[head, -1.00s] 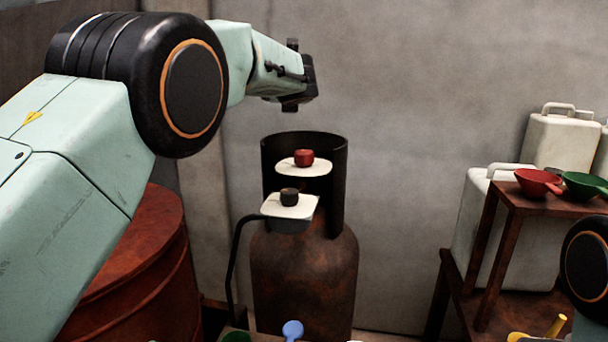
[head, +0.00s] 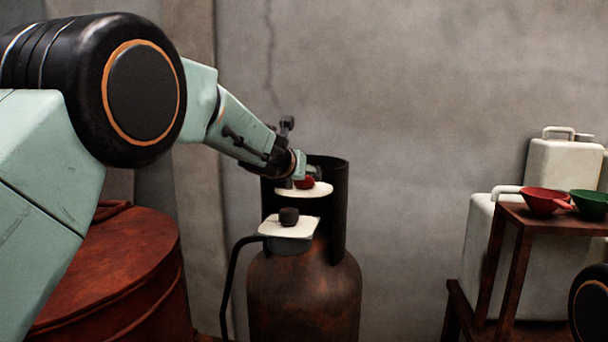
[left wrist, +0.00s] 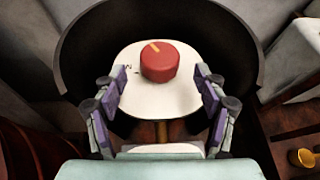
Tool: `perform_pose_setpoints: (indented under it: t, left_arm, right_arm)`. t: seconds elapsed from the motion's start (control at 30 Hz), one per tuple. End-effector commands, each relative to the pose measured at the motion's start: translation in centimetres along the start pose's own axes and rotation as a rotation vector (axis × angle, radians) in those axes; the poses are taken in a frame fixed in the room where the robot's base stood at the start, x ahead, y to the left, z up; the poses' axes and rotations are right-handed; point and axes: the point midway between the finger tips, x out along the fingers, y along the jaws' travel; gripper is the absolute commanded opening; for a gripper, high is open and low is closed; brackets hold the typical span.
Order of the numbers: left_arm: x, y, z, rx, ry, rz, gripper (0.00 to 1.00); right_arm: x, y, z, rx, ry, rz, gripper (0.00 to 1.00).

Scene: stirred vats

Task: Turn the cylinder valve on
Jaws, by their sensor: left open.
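The cylinder (head: 305,292) is a rusty brown bottle with a dark collar (head: 335,210) around its top. A red valve knob (head: 305,183) sits on a white plate (head: 318,190) inside the collar, partly hidden by my left gripper (head: 296,172) in the head view. In the left wrist view the red knob (left wrist: 159,62) shows a yellow mark pointing up and slightly left. My left gripper's fingers (left wrist: 160,105) are spread apart on either side of the white plate, with the knob ahead of them and untouched. My right gripper is not in view.
A dark knob (head: 289,216) on a lower white plate stands in front of the collar, with a black hose at its left. A rusty drum (head: 105,265) is at left.

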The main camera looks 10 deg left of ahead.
Motion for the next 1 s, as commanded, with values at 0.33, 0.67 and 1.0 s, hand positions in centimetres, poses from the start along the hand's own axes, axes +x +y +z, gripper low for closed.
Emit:
perform_pose_setpoints:
  t: [0.33, 0.67, 1.0]
  left_arm:
    - [3.4, 0.0, 0.4, -0.001, 0.001, 0.000, 0.72]
    - [5.0, 0.0, 0.2, 0.000, 0.000, 0.001, 0.72]
    - [5.3, 0.1, 0.0, -0.001, -0.001, 0.001, 0.72]
  right_arm:
    - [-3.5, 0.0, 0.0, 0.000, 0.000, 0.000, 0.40]
    - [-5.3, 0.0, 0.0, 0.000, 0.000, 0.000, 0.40]
    - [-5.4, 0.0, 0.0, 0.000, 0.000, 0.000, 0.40]
